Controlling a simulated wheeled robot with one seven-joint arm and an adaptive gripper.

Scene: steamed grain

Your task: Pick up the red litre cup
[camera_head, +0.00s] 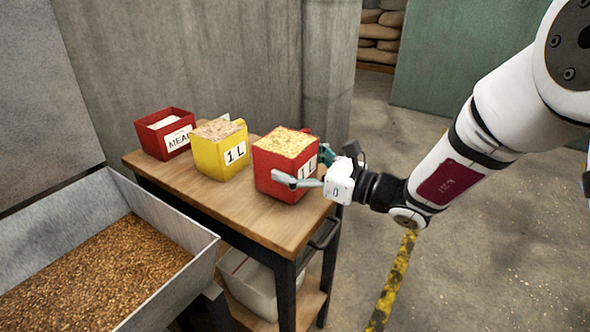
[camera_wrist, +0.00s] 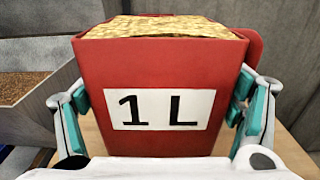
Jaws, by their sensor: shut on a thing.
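The red litre cup (camera_head: 271,173) is full of grain and has a white "1 L" label. It is at the right end of the wooden table top, upright; I cannot tell whether its base touches the wood. My gripper (camera_head: 307,170) reaches it from the right and is shut on it, one finger on each side. In the wrist view the red cup (camera_wrist: 160,75) fills the middle, with its label facing the camera. The teal finger pads of my gripper (camera_wrist: 158,112) sit along its left and right sides. The far side of the cup is hidden.
A yellow 1 L cup (camera_head: 209,164) with grain stands left of the red cup, close by. A red box labelled MEAL (camera_head: 158,147) stands further left. A large metal bin (camera_head: 190,232) of grain is at front left. A pale crate (camera_head: 258,290) sits on the lower shelf.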

